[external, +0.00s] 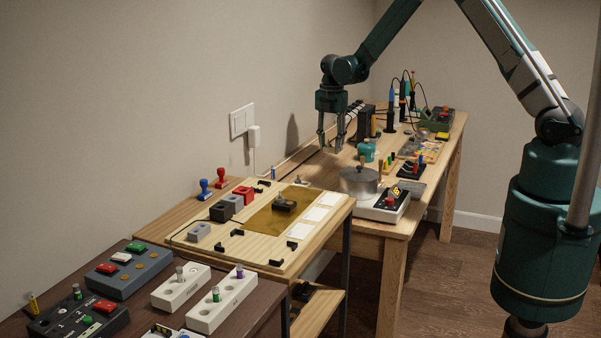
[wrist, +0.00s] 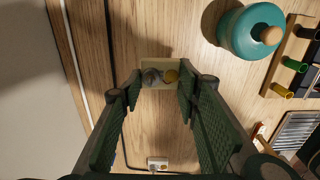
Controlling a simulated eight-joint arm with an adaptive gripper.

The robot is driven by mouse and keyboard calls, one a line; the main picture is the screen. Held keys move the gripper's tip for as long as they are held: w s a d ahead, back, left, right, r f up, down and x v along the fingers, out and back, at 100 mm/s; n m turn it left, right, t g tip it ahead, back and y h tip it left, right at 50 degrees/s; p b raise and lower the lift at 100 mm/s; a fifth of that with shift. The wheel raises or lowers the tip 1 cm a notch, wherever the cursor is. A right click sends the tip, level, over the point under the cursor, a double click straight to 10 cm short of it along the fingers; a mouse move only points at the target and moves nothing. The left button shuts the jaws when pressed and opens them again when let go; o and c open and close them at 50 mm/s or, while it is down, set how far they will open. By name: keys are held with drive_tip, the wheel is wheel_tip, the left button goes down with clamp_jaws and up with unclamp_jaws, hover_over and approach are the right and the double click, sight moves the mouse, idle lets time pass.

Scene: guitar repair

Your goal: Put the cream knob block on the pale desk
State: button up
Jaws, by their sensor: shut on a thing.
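The cream knob block (wrist: 158,64) is between the fingertips of my gripper (wrist: 160,82) in the wrist view. It carries a grey knob and a brass-yellow knob. My gripper is shut on it; in the external view my gripper (external: 332,149) points down over the far wooden desk. The pale desk (external: 398,227) is the light wood one at the back right, and its wood grain (wrist: 180,132) fills much of the wrist view. I cannot tell whether the block touches the desk or hangs just above it.
A small light block (wrist: 157,163) and dark cables lie nearby. A wooden board (external: 300,258) with fixtures lies on another desk, left.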

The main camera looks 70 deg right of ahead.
sight(331, 148)
drive_tip(key=shift+f, duration=1.8)
drive_tip(key=shift+f, duration=0.15)
drive_tip(key=o, duration=0.9)
wheel_tip(331, 148, up, 12)
drive_tip(key=shift+r+p, duration=0.15)
drive_tip(key=shift+p, duration=0.15)
